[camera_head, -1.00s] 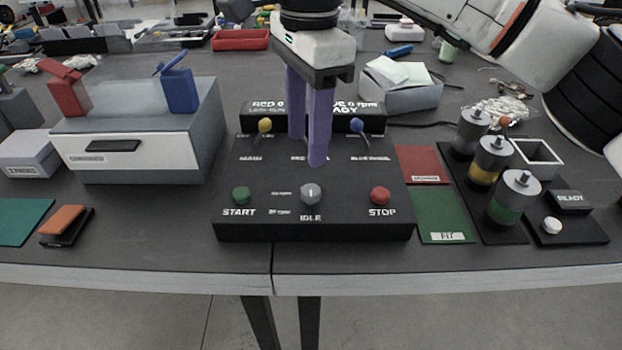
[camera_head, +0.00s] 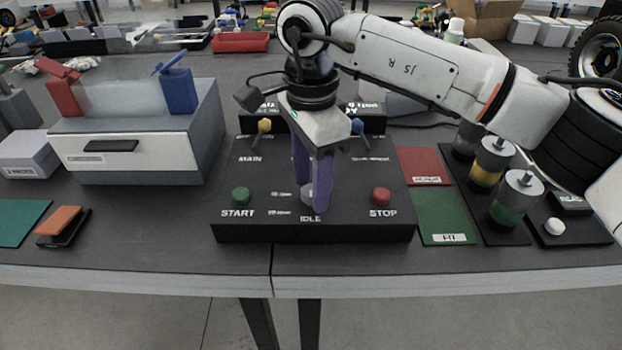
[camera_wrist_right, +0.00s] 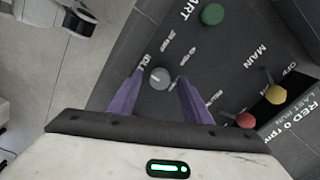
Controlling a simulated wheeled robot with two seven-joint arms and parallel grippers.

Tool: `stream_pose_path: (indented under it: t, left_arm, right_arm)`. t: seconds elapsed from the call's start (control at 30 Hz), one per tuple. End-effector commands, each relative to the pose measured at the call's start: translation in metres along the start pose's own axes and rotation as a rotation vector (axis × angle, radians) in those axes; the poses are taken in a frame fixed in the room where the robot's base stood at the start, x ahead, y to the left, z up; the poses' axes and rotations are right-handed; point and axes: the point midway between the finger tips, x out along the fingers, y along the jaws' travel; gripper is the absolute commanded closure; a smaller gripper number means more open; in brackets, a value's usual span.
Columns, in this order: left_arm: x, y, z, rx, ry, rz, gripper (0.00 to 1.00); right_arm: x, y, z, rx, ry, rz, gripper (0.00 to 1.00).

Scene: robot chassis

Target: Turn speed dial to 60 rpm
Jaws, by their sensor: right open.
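The speed dial (camera_wrist_right: 159,77) is a round grey knob with a pale pointer line on the black control panel (camera_head: 232,231). In the head view the dial (camera_head: 307,194) is partly hidden behind the purple fingers. Its pointer appears to be toward the IDLE label. My right gripper (camera_head: 311,205) is open and points down over the dial. In the right wrist view the open fingers (camera_wrist_right: 155,85) stand on either side of the dial; I cannot tell whether they touch it. My left gripper is not in view.
The panel also has a green START button (camera_head: 241,195), a red STOP button (camera_head: 381,196), a yellow-knobbed lever (camera_head: 264,126) and a blue-knobbed lever (camera_head: 357,127). A grey drawer box (camera_head: 130,160) stands left. Weights and coloured mats lie right.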

Motion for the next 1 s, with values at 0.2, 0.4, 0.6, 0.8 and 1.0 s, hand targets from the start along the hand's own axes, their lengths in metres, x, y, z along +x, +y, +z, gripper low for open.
stream_pose_path:
  t: [0.2,0.4,0.6,0.8,1.0]
  left_arm:
    - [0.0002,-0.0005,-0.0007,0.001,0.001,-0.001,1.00]
    - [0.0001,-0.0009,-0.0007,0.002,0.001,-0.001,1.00]
    - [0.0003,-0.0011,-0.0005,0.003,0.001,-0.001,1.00]
    - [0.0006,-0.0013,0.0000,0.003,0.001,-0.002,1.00]
    - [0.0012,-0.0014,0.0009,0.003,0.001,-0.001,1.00]
  right_arm:
    - [-0.0003,0.0000,0.0000,0.000,0.000,0.000,0.79]
    - [-0.0005,0.0000,0.0000,0.001,0.000,0.000,0.97]
    - [-0.0007,0.0000,0.0001,0.033,0.000,0.000,0.96]
    - [-0.0010,0.0000,0.0001,0.132,0.000,0.000,0.96]
    - [-0.0007,0.0002,0.0001,0.298,0.000,0.001,0.96]
